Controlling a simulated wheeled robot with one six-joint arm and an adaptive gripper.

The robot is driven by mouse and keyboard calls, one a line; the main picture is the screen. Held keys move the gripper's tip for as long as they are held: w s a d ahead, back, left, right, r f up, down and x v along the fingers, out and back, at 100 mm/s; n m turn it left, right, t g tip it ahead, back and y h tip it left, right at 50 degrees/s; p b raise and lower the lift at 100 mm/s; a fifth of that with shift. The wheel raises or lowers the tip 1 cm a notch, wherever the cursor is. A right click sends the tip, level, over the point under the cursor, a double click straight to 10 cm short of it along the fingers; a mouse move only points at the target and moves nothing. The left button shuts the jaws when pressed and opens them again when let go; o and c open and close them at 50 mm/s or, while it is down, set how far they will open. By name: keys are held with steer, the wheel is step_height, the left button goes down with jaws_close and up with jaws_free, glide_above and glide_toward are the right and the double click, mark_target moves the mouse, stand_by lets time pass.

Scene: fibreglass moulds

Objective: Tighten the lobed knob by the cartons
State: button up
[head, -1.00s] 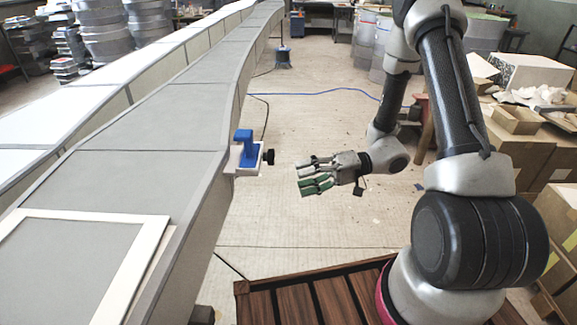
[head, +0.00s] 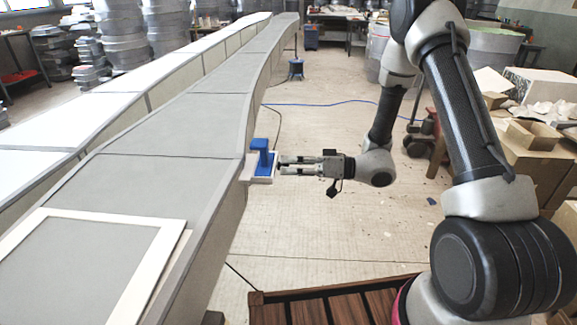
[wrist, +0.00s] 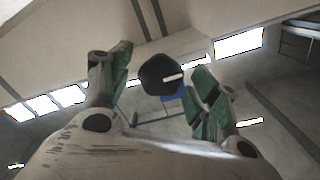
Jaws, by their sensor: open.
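The knob is dark and rounded, with a pale mark on its face; in the wrist view the knob (wrist: 160,74) lies between my two open fingers, with gaps on both sides. A bit of blue shows just behind it. In the head view the blue clamp block (head: 262,157) sits on a pale bracket at the right edge of the long grey mould (head: 165,140). My gripper (head: 283,165) is open, level, and points left at the knob side of the block. Its fingers mostly hide the knob there. My green-padded fingers (wrist: 160,88) show no contact with it.
Open cardboard cartons (head: 533,135) are stacked at the right, beyond my arm. A white-framed panel (head: 150,245) lies on the near part of the mould. A slatted wooden surface (head: 330,300) is at the bottom. The concrete floor between mould and cartons is mostly clear.

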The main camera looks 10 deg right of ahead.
steer(key=shift+a, duration=0.25)
steer(key=shift+c, duration=0.2)
steer(key=c, duration=1)
